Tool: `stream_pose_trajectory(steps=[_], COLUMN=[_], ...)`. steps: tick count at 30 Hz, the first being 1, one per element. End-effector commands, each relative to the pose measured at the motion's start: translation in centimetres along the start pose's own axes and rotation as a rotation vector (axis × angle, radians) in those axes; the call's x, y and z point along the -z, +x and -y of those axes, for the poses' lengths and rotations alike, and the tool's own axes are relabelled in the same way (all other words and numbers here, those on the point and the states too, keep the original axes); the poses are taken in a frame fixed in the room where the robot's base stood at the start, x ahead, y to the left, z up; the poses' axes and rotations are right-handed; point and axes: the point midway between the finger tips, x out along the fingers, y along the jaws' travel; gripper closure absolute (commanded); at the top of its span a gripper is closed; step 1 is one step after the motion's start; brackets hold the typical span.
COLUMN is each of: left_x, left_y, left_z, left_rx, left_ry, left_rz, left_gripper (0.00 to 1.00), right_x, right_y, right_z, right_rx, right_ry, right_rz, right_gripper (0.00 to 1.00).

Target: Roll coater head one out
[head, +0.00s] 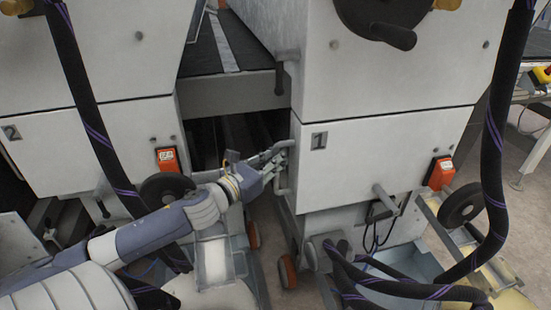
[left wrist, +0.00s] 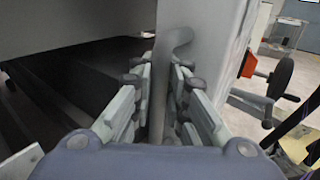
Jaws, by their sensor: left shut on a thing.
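Coater head one (head: 375,155) is the large grey-white cabinet on the right in the head view, marked with a "1" plate. A grey bent handle (head: 283,188) sits on its left edge. My left gripper (head: 273,163) reaches in from the left and is shut on this handle. In the left wrist view the handle (left wrist: 159,100) stands upright between the two rows of finger pads (left wrist: 160,80), with its bent top above them. The cabinet's side wall (left wrist: 205,40) is just to the right. My right gripper is not in view.
Coater head two (head: 80,135) stands to the left, with a dark gap (head: 235,135) between the cabinets under a conveyor belt (head: 215,50). Orange-rimmed castors (head: 287,271) stand on the floor. A black handwheel (head: 461,204) and hoses (head: 497,150) are at the right.

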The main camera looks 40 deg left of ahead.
Motion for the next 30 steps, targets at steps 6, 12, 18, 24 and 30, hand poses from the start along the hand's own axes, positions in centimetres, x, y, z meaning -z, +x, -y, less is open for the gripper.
stream_pose_trajectory(steps=[6, 12, 18, 24, 30], left_x=[-0.5, -0.2, -0.1, 0.1, 0.1], left_y=[0.1, 0.0, 0.0, -0.9, -3.0], left_z=[0.1, 0.1, 0.0, 0.1, 0.1], left_rx=[0.003, 0.002, 0.001, 0.001, 0.001], left_ry=[0.000, 0.001, 0.002, 0.000, 0.001], left_rz=[0.009, 0.004, 0.001, -0.001, -0.002], left_gripper=[0.80, 0.67, 0.67, 0.67, 0.67], right_x=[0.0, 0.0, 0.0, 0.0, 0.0], right_y=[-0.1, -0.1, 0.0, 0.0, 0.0], right_z=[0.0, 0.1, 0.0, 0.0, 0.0], right_rx=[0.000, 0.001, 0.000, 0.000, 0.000], right_ry=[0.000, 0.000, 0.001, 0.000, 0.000], right_rz=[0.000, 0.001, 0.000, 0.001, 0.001], right_gripper=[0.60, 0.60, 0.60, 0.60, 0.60])
